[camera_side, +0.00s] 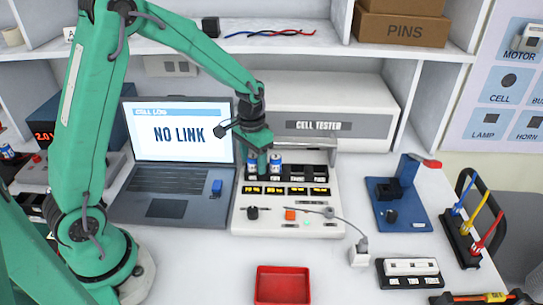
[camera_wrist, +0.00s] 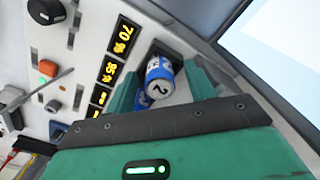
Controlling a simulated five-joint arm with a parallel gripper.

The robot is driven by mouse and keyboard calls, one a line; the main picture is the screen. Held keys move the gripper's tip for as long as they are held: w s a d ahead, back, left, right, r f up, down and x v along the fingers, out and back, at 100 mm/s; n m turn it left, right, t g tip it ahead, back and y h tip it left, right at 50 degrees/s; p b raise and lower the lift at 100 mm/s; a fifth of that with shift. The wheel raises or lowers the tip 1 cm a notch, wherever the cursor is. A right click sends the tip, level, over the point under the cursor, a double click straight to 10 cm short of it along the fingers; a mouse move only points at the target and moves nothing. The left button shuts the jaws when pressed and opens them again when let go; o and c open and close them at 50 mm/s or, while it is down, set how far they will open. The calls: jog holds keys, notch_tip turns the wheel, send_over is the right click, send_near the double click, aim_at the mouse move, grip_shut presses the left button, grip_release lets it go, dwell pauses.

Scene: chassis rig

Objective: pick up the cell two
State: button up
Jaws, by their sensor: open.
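Cell two (camera_wrist: 160,72), a blue and white cylinder marked "2", stands in a slot of the cell tester in the wrist view. My gripper (camera_wrist: 162,86) is open, with a green finger on either side of this cell; I cannot tell whether they touch it. Another blue cell (camera_wrist: 141,99) shows partly, mostly hidden by a finger. In the side view two blue-topped cells (camera_side: 276,164) sit in the tester's left slots, and my gripper (camera_side: 263,163) reaches down among them. Their numbers are not readable there.
The tester (camera_side: 322,222) has amber displays, a black knob and an orange button. A laptop (camera_side: 180,135) reading "NO LINK" stands close on the left. A red tray (camera_side: 283,285) lies in front. A blue fixture (camera_side: 398,205) stands right. Shelves rise behind.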

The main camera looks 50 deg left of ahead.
aim_at(253, 156)
jog(key=c, duration=1.1)
jog(key=shift+r, duration=0.2)
jog(key=shift+r, duration=0.25)
notch_tip(253, 156, up, 3)
jog(key=s+d+r, duration=0.1)
jog(key=d+r, duration=0.1)
jog(key=d, duration=0.1)
jog(key=s+d+r, duration=0.2)
jog(key=d, duration=0.2)
jog(key=s+d+r, duration=0.2)
jog(key=d+r, duration=0.1)
jog(key=shift+s+d+r, duration=0.1)
jog(key=shift+s+d, duration=0.05)
jog(key=shift+d, duration=0.1)
